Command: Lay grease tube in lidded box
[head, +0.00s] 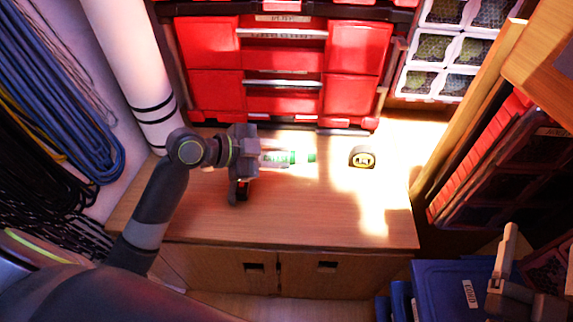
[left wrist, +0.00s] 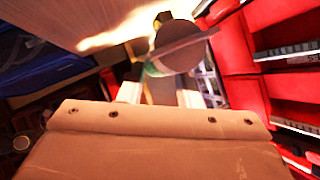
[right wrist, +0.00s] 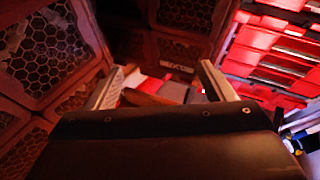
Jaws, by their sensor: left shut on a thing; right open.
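The grease tube (head: 311,157), pale with green bands, is in my left gripper (head: 276,158), above the wooden worktop. It lies sideways, its green end pointing right in the head view. In the left wrist view the tube (left wrist: 158,68) sits between the two fingers, its round dark end facing away. My right gripper (head: 507,246) is open and empty at the lower right; in the right wrist view its fingers (right wrist: 158,85) stand apart. A blue box (head: 440,285) with a paper label stands at the lower right; I cannot tell whether it is the lidded box.
A black and yellow tape measure (head: 362,157) sits on the worktop (head: 330,215), right of the tube. A red drawer cabinet (head: 283,65) stands behind. Coiled cables (head: 62,95) hang at left beside a white pipe (head: 128,60). The worktop's front right is clear.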

